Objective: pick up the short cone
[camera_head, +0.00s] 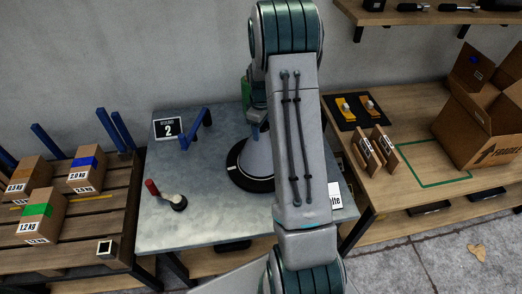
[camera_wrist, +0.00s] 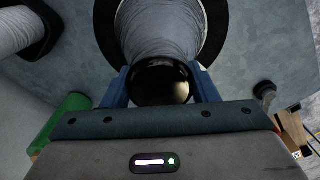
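A grey cone (camera_head: 257,158) with a black round base stands upright on the metal-topped table (camera_head: 215,215), partly hidden by my arm in the head view. In the wrist view the grey cone (camera_wrist: 160,35) has a rounded, shiny black top. My gripper (camera_wrist: 160,78) is at this top, with one blue finger on each side of it. The fingertips lie close to the cone's sides; whether they press on it cannot be told. In the head view my gripper is mostly hidden behind my arm. A second pale, rounded shape (camera_wrist: 14,30) with a black base shows at the wrist view's upper left.
Labelled boxes (camera_head: 42,212) sit on a pallet at left. A cardboard box (camera_head: 480,125) stands on the right bench. The table's front left is mostly clear.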

